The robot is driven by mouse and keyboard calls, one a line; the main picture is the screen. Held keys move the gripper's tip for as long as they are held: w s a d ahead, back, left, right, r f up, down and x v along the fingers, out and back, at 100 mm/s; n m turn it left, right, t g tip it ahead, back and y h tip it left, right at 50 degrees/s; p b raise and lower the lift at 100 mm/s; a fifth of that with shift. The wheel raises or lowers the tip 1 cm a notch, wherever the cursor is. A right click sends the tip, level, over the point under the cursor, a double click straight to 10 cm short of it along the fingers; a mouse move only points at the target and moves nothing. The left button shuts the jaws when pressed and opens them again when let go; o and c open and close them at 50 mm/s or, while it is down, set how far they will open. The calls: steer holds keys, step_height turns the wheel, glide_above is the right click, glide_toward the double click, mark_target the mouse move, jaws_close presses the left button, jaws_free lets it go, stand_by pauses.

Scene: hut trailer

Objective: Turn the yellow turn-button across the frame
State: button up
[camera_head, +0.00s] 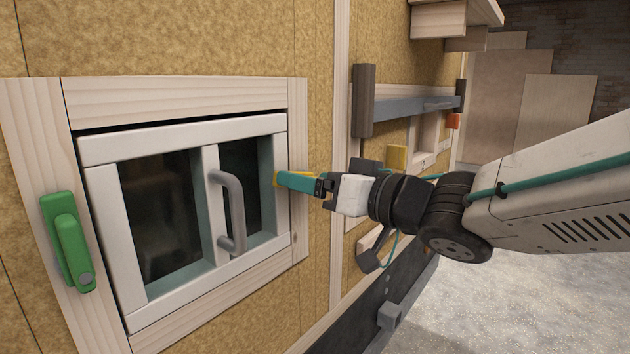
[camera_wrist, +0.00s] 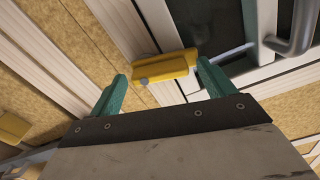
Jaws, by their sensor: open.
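The yellow turn-button (camera_wrist: 165,67) sits on the pale wooden frame (camera_wrist: 155,18) beside the window; a grey pivot shows at its left end. In the wrist view it lies crosswise to the frame strip, its right end near the white window sash (camera_head: 190,140). In the head view only a yellow sliver (camera_head: 276,178) shows behind my fingers. My gripper (camera_wrist: 162,72) is open, with one teal finger on each side of the button. Whether they touch it is unclear. My gripper also shows in the head view (camera_head: 297,182).
A grey bar handle (camera_head: 232,215) stands out from the sash, left of my gripper. A green turn-button (camera_head: 68,240) is on the frame's left side. A grey rail (camera_head: 410,106) and a yellow block (camera_head: 397,159) are on the wall to the right.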

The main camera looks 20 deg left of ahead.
steer(key=c, duration=1)
steer(key=shift+f+n, duration=0.25)
steer(key=shift+n, duration=1.25)
steer(key=o, duration=1)
steer(key=shift+d, duration=0.1)
steer(key=v, duration=0.7)
steer(key=shift+s+d, duration=0.2)
steer(key=shift+d, duration=0.1)
